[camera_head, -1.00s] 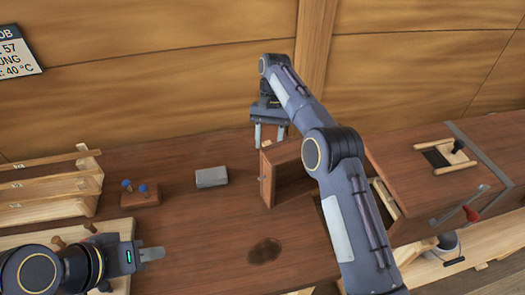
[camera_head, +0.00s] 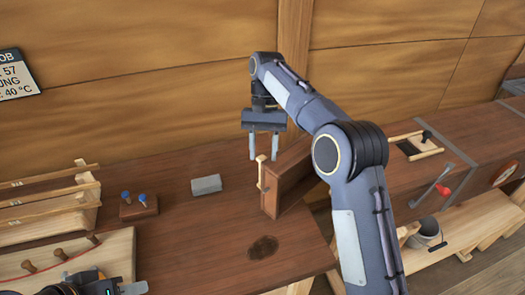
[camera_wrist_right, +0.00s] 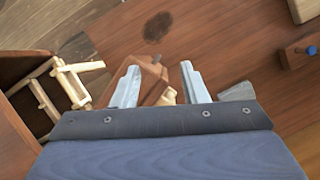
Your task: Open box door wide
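The brown box door (camera_head: 291,178) stands out from its box on the bench, with a pale wooden handle (camera_head: 261,172) at its left edge. The box is mostly hidden by my right arm in the head view. My right gripper (camera_head: 263,157) hangs just above and behind the handle, fingers apart and empty. In the right wrist view, the door's edge (camera_wrist_right: 152,77) and handle (camera_wrist_right: 168,96) show between the spread fingers (camera_wrist_right: 160,82); contact is unclear. The box wall (camera_wrist_right: 14,140) is at left there. My left gripper (camera_head: 133,288) is at the bottom left, largely cut off.
A grey block (camera_head: 206,185) and a wooden stand with blue-topped pegs (camera_head: 138,206) lie on the bench left of the door. Wooden racks (camera_head: 50,210) stand farther left. A bucket (camera_head: 428,231) is at right. The bench around the dark stain (camera_head: 262,248) is clear.

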